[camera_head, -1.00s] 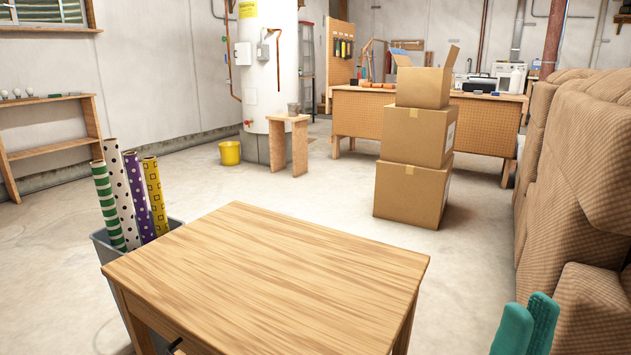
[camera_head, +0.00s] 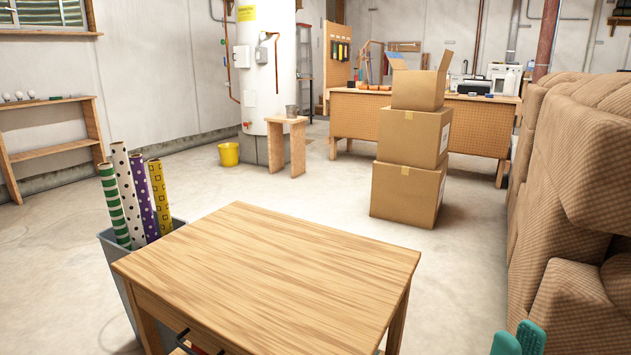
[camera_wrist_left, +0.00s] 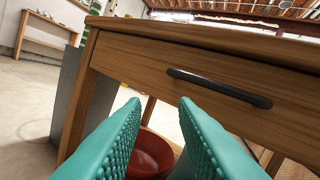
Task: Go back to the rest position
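The wooden table (camera_head: 270,265) stands in front of me with a bare top. Its drawer front (camera_wrist_left: 150,62) has a black handle (camera_wrist_left: 218,87) and looks closed in the left wrist view. My left gripper (camera_wrist_left: 158,105) has two teal fingers spread apart, with nothing held between them. It is in front of and below the drawer handle, and it is out of the head view. A red bowl (camera_wrist_left: 150,155) shows beyond the fingers, under the drawer. My right gripper (camera_head: 518,338) shows only as two teal fingertips at the lower right edge, beside the recliner; its gap is unclear.
A brown recliner (camera_head: 570,190) fills the right side. A grey bin (camera_head: 118,260) with several patterned rolls (camera_head: 140,200) stands at the table's left. Stacked cardboard boxes (camera_head: 407,195) stand behind the table. Open floor (camera_head: 320,180) lies between.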

